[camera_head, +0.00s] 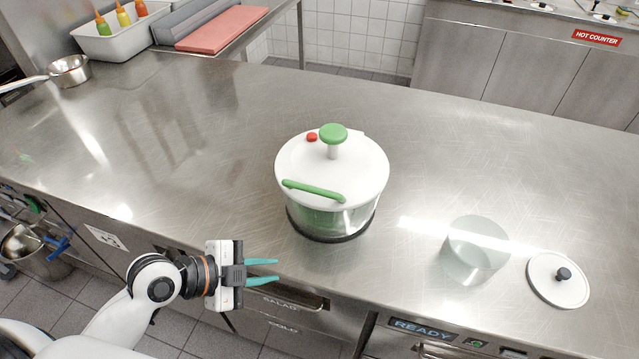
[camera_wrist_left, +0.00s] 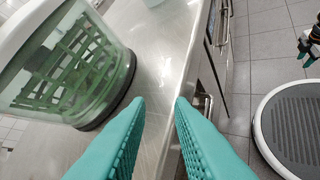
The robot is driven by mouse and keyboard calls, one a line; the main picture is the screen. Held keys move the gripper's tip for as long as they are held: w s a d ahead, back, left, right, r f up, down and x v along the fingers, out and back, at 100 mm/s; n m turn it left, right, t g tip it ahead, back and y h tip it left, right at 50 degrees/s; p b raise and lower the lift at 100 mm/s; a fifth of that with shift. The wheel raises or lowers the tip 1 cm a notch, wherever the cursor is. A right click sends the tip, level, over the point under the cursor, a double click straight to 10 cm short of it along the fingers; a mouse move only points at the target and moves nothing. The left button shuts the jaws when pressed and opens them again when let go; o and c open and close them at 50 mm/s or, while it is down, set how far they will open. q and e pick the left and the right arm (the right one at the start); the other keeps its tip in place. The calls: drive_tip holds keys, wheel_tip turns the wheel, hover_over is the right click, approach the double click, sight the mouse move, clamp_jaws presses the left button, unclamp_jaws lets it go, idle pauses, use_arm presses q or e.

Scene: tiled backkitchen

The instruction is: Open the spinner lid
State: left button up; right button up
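The salad spinner (camera_head: 335,215) stands upright on the steel counter, with a clear bowl and dark base. Its white lid (camera_head: 365,170) sits on top, with a green knob (camera_head: 333,132), a red button (camera_head: 312,137) and a green bar handle (camera_head: 313,191) at the near edge. The bowl with its green basket (camera_wrist_left: 70,65) also shows in the left wrist view. My left gripper (camera_head: 278,269) is open and empty at the counter's front edge, apart from the spinner and left of it. A gripper with teal tips, likely my right (camera_wrist_left: 308,48), is partly cut off in the left wrist view; its opening is unclear.
A clear glass container (camera_head: 476,250) and a white round lid with black knob (camera_head: 558,280) are on the counter to the right. A metal pan (camera_head: 69,70) is far left. A bottle bin (camera_head: 112,40) and pink board (camera_head: 222,29) are behind. Counter around the spinner is clear.

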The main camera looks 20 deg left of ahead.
sight(305, 191)
use_arm(q)
drive_tip(key=w+a+r+m+t+h, duration=0.1)
drive_tip(key=w+r+m+t+h, duration=0.1)
drive_tip(key=r+m, duration=0.4)
drive_tip(key=w+a+r+m+t+h, duration=0.1)
drive_tip(key=w+r+m+h, duration=0.15)
drive_tip(key=r, duration=0.55)
drive_tip(key=shift+m, duration=0.25)
drive_tip(key=p+x, duration=0.3)
drive_tip(key=x, duration=0.2)
drive_tip(key=p+x, duration=0.3)
drive_tip(key=x, duration=0.2)
drive_tip(key=shift+d+r+p, duration=0.2)
drive_tip(key=shift+d+p, duration=0.15)
drive_tip(key=shift+p, duration=0.05)
drive_tip(key=shift+w+d+f, duration=0.25)
drive_tip(key=shift+w+d, duration=0.1)
drive_tip(key=shift+d, duration=0.15)
drive_tip(key=shift+c, duration=0.5)
clamp_jaws()
